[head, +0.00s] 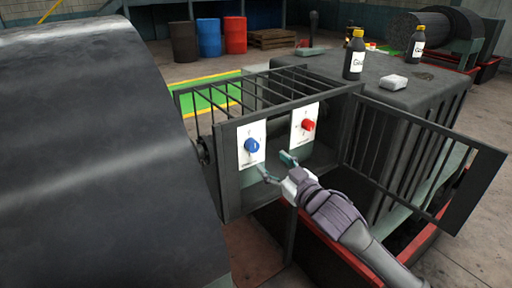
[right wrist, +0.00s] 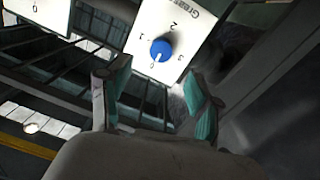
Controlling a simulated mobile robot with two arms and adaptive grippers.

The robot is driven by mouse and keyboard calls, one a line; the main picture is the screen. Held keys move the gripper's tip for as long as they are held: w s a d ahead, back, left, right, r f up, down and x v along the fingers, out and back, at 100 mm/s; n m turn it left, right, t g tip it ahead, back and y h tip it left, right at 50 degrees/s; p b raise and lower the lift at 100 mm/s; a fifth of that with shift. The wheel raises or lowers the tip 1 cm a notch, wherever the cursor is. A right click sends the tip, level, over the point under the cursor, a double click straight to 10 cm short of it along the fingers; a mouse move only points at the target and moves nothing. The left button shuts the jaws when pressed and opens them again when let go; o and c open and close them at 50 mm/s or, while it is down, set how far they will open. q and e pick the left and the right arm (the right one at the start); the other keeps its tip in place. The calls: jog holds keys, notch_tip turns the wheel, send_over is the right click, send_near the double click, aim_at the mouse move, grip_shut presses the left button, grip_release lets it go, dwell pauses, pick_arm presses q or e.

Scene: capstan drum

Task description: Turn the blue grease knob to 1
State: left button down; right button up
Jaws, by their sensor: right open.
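The blue grease knob (head: 251,146) sits on a white plate (head: 244,159) inside the open cage box. In the right wrist view the blue knob (right wrist: 161,49) is on a plate lettered "Grease" (right wrist: 195,18), with marks 1, 2 and 3 around it and what looks like 0 below. A pale line on the knob seems to point towards that lower mark. My right gripper (head: 276,165) is open and empty, just in front of and below the knob, apart from it. In the wrist view its fingers (right wrist: 156,78) stand either side below the knob. My left gripper is not in view.
A red knob (head: 307,125) on a second white plate is to the right. The barred cage door (head: 425,165) stands open at right. A big dark drum (head: 100,150) fills the left. Bottles (head: 354,58) stand on the housing behind.

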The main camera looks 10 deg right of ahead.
aim_at(255, 148)
jog(key=p+x, duration=0.1)
jog(key=x, duration=0.8)
jog(key=shift+a, duration=0.1)
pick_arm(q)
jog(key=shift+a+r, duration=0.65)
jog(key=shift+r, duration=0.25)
pick_arm(e)
jog(key=c, duration=1.1)
jog(key=shift+c, duration=0.2)
pick_arm(q)
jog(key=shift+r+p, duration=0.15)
jog(key=shift+p, duration=0.2)
